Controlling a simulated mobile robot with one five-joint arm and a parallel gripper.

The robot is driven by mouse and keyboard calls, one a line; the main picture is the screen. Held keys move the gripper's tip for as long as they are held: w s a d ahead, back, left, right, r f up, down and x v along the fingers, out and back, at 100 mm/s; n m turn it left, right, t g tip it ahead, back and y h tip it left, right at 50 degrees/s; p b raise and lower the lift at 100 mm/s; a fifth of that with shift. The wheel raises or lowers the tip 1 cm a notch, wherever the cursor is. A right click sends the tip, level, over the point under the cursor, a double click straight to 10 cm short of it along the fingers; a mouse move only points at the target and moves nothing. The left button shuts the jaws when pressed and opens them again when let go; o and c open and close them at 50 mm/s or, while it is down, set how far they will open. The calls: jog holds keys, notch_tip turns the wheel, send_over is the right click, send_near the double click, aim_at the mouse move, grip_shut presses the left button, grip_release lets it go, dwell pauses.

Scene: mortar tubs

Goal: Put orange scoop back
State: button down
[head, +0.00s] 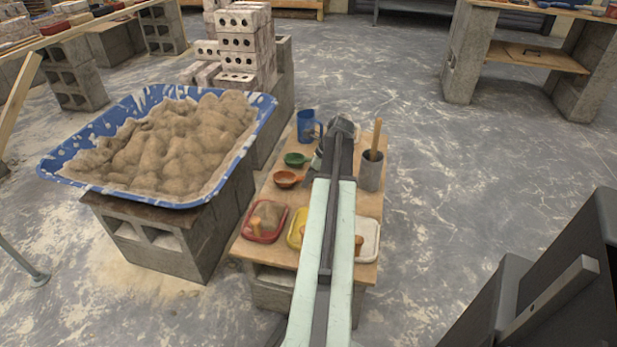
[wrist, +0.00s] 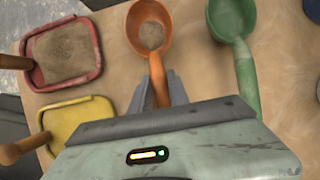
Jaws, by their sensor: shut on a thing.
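The orange scoop (head: 287,179) is over the left part of the small wooden table (head: 375,272), its bowl pointing left. In the wrist view the orange scoop (wrist: 150,30) has some sandy material in its bowl, and my gripper (wrist: 160,92) is shut on its handle. I cannot tell whether the scoop touches the table. My arm hides the gripper's tips in the head view. A green scoop (head: 296,159) lies just beyond the orange one; the green scoop (wrist: 244,70) is to its right in the wrist view.
A red tray (head: 249,232) with sandy material, a yellow tray (head: 292,236) and a white tray (head: 372,226) line the near side. A blue mug (head: 307,124) and grey pot (head: 371,172) with a wooden handle stand farther back. A blue tub (head: 62,161) heaped with sand is left.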

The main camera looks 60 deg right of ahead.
jog(key=shift+f, duration=0.2)
jog(key=c, duration=1.2)
grip_release()
jog(key=shift+o, duration=0.2)
jog(key=p+v, duration=0.6)
jog(key=v, duration=0.1)
jog(key=shift+r+p, duration=0.4)
jog(key=shift+s+d+r, duration=0.1)
jog(key=shift+s+r, duration=0.05)
jog(key=shift+s, duration=0.05)
